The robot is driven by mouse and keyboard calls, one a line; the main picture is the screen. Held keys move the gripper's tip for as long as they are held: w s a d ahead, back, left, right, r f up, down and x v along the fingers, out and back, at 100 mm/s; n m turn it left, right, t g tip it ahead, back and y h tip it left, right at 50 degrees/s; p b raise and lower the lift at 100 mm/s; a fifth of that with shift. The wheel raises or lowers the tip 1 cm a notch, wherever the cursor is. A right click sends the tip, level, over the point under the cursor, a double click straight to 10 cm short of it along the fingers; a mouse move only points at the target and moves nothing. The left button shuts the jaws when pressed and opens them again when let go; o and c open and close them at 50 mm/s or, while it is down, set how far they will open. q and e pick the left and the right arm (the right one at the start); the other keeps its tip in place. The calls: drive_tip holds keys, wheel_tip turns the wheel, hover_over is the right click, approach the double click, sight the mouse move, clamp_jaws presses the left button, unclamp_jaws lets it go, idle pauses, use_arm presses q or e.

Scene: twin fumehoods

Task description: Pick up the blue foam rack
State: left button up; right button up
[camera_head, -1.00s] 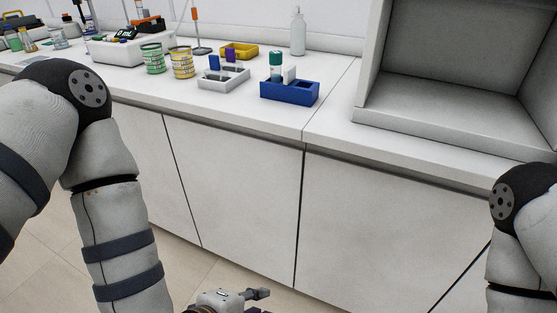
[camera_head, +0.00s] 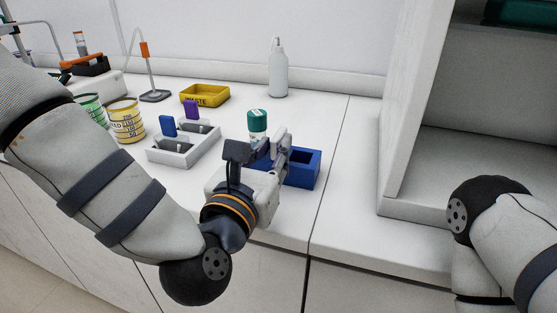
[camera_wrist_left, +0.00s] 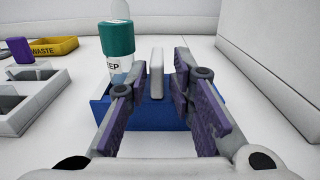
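The blue foam rack (camera_head: 305,168) sits on the white counter, a box with open compartments. A tube with a teal cap (camera_head: 257,121) stands in its left part. My left gripper (camera_head: 264,152) is in front of the rack and hides much of it. In the left wrist view the rack (camera_wrist_left: 150,122) lies ahead, with the teal-capped tube (camera_wrist_left: 117,45) at left. An upright white slab (camera_wrist_left: 157,75) at the rack shows between the two fingers. The left gripper (camera_wrist_left: 160,68) is open, its fingers apart with a gap to the slab. My right gripper is out of view.
A white holder (camera_head: 184,148) with blue and purple items stands left of the rack. Behind are a yellow waste tray (camera_head: 205,95) and a white bottle (camera_head: 278,73). A fumehood wall (camera_head: 405,110) rises at right. Counter between rack and hood is clear.

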sight(279, 133)
use_arm(q)
drive_tip(key=x, duration=0.4)
drive_tip(key=shift+w, duration=0.4)
clamp_jaws()
